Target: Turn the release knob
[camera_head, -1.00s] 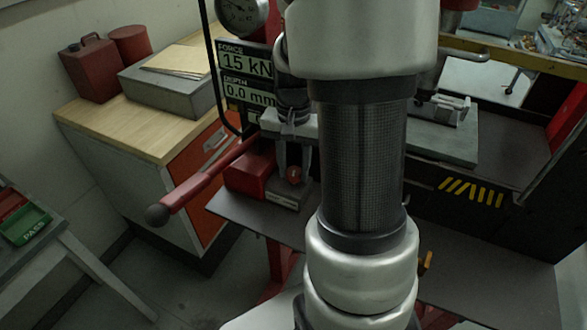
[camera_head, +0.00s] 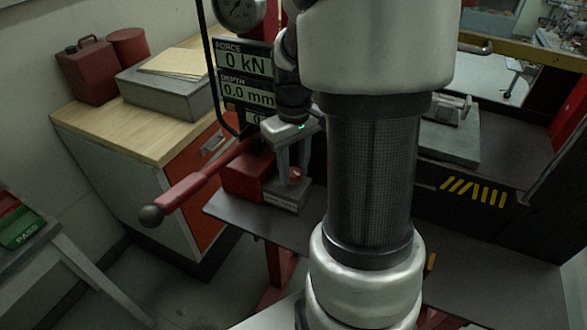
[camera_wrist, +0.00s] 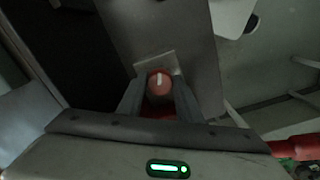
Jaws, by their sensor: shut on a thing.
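The release knob (camera_wrist: 160,82) is a small round red knob with a pale mark on its face, on a grey block. In the wrist view it sits between the two fingers of my gripper (camera_wrist: 160,98), which are shut on it from both sides. In the head view my gripper (camera_head: 294,180) points down, and the red knob shows small between its fingertips. The display (camera_head: 245,75) behind it reads 0 kN force and 0.0 mm depth. A red lever (camera_head: 195,187) with a dark ball end sticks out to the left.
A red block (camera_head: 245,178) stands left of the knob, above a dark table plate (camera_head: 240,222). A wooden-topped cabinet (camera_head: 130,112) stands at the left. A clamp vise (camera_head: 452,110) sits at the right. My arm hides the middle.

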